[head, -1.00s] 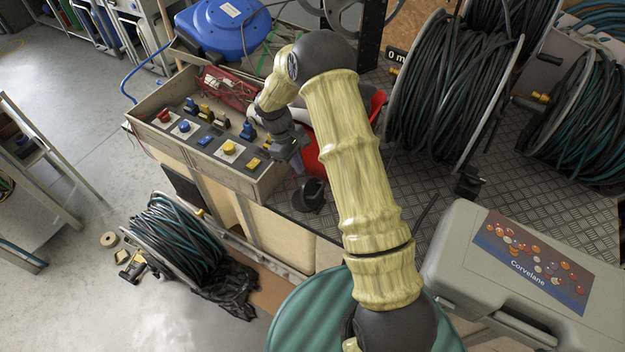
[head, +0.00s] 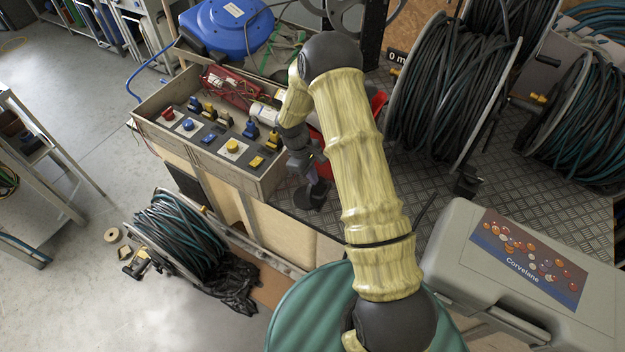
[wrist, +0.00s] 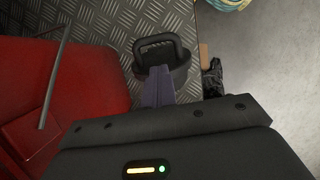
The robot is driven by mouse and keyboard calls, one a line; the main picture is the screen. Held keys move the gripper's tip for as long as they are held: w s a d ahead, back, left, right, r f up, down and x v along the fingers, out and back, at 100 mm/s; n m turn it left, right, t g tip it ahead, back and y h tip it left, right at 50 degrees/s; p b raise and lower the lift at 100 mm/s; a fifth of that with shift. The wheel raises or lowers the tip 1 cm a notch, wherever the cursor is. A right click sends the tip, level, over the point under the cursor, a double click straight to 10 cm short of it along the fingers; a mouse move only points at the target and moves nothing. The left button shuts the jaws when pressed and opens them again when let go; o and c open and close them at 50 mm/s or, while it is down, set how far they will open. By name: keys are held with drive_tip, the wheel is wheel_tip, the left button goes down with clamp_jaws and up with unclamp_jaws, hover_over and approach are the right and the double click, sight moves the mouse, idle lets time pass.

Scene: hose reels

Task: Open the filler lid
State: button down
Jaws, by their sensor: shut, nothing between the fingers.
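The filler lid (head: 309,197) looks like a small black rounded piece near the edge of the metal deck. In the wrist view the black filler piece (wrist: 155,52) shows a raised rounded frame within a dark rim; whether the lid is lifted at all I cannot tell. My gripper (head: 314,175) points down just above it, its fingers shut and empty. In the wrist view the grey-purple fingertips (wrist: 157,82) overlap the near part of the filler piece and hide some of it. I cannot tell whether they touch it.
A red object (wrist: 65,85) stands close on the left in the wrist view. The control box (head: 215,145) with buttons and switches lies left of my gripper. A cable reel (head: 455,90) and a grey case (head: 520,260) are to the right. The tread-plate deck (head: 420,175) between is partly clear.

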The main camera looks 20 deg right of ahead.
drive_tip(key=shift+g, duration=0.3)
drive_tip(key=s+d, duration=0.1)
drive_tip(key=s+d+f, duration=0.1)
drive_tip(key=s, duration=0.1)
drive_tip(key=shift+s+d+f, duration=0.35)
drive_tip(key=shift+d, duration=0.05)
drive_tip(key=shift+s+d+r, duration=0.1)
drive_tip(key=shift+s+d, duration=0.1)
drive_tip(key=shift+d, duration=0.1)
drive_tip(key=shift+w, duration=0.1)
drive_tip(key=shift+a, duration=0.2)
drive_tip(key=shift+w+a+r+p, duration=0.2)
drive_tip(key=shift+r+p, duration=0.1)
drive_tip(key=shift+r, duration=0.1)
drive_tip(key=w+p+v, duration=0.1)
drive_tip(key=p+v, duration=0.2)
drive_tip(key=v, duration=0.2)
wheel_tip(320, 180, up, 9)
drive_tip(key=b, duration=0.2)
hover_over(325, 192)
drive_tip(key=shift+s+d+r, duration=0.1)
drive_tip(key=shift+d+r, duration=0.15)
drive_tip(key=shift+d, duration=0.05)
